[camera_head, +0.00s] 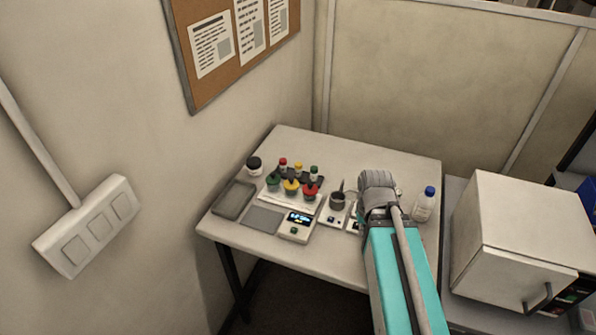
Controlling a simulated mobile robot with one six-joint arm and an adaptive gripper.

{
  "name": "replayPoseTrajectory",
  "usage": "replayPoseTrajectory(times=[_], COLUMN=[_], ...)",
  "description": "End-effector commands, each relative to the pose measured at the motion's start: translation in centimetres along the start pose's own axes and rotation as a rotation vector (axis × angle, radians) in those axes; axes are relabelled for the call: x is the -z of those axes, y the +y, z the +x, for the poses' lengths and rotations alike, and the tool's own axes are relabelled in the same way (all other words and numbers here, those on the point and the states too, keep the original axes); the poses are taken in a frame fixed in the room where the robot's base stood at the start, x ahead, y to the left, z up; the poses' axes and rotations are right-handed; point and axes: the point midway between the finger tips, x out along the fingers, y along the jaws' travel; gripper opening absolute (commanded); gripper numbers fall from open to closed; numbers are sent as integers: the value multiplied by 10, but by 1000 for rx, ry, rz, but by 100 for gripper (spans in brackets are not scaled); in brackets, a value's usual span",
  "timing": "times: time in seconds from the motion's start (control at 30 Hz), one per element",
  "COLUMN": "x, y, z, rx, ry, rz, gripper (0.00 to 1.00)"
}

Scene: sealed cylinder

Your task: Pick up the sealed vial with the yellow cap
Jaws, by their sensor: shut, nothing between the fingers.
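Two yellow-capped containers stand on the white table (330,262). One is a small vial with a yellow cap (298,168) in the back row, between a red-capped vial (283,164) and a green-capped vial (314,171). The other is a wider yellow-topped container (291,187) in the front row, between a green-topped one (273,184) and a red-topped one (310,190). I cannot tell from here which is sealed. My teal arm reaches over the table's right part, right of both rows. My gripper's fingers do not show.
A black-lidded jar (254,165), a grey tray (234,197) and a grey mat (262,219) are at left. A scale with a lit display (297,226) is in front. A dark cup (338,201) and a blue-capped bottle (424,205) flank my arm. A white oven (520,240) stands right.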

Motion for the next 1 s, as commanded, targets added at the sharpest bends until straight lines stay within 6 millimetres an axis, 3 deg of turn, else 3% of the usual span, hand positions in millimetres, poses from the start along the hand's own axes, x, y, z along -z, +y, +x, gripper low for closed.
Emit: replayPoseTrajectory(times=[0.43,0.67,0.87,1.0], x=[0,6,29,54], y=[0,-4,-17,-32], z=[0,4,15,24], rx=[0,23,114,228], ry=[0,13,54,86], rz=[0,38,197,385], gripper=[2,45,82,85])
